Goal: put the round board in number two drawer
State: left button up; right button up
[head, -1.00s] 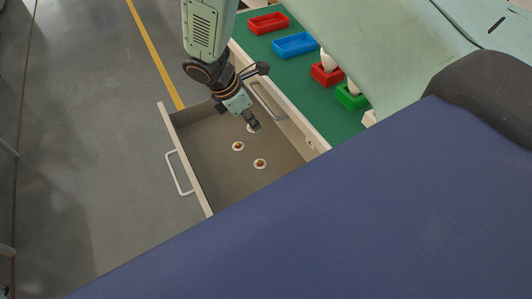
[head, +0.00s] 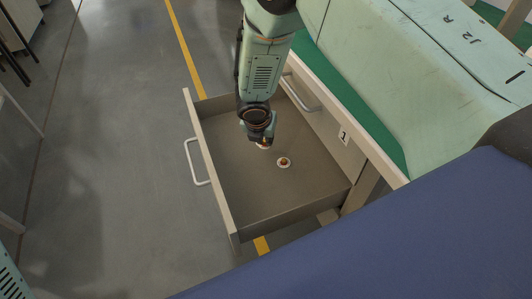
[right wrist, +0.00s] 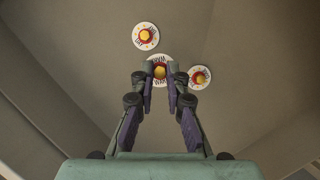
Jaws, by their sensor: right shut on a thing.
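One round board (right wrist: 160,85) is between the fingertips of my right gripper (right wrist: 160,76). Another board (right wrist: 146,36) lies beyond it, and a third (right wrist: 200,77) lies just to its right. In the head view my right gripper (head: 262,140) is down inside an open drawer (head: 225,185), shut on a board whose edge shows. One loose board (head: 284,162) lies on the drawer floor; the other is hidden there. My left gripper is out of view.
A label "1" (head: 343,136) is on the bench front beside the open drawer. A handle (head: 303,95) sits on the bench front behind my right arm. I cannot read the open drawer's own number.

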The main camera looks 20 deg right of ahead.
aim_at(264, 147)
jog(key=shift+f, duration=0.35)
notch_tip(264, 147, down, 4)
jog(key=shift+s+r+b, duration=0.1)
jog(key=shift+b, duration=1.15)
jog(key=shift+f, duration=0.25)
jog(key=shift+r, duration=0.25)
grip_shut()
jog(key=shift+f, duration=0.2)
jog(key=o, duration=0.7)
grip_release()
jog(key=shift+r, duration=0.45)
jog(key=p+v, duration=0.5)
jog(key=v, duration=0.6)
jog(key=shift+a+r, duration=0.2)
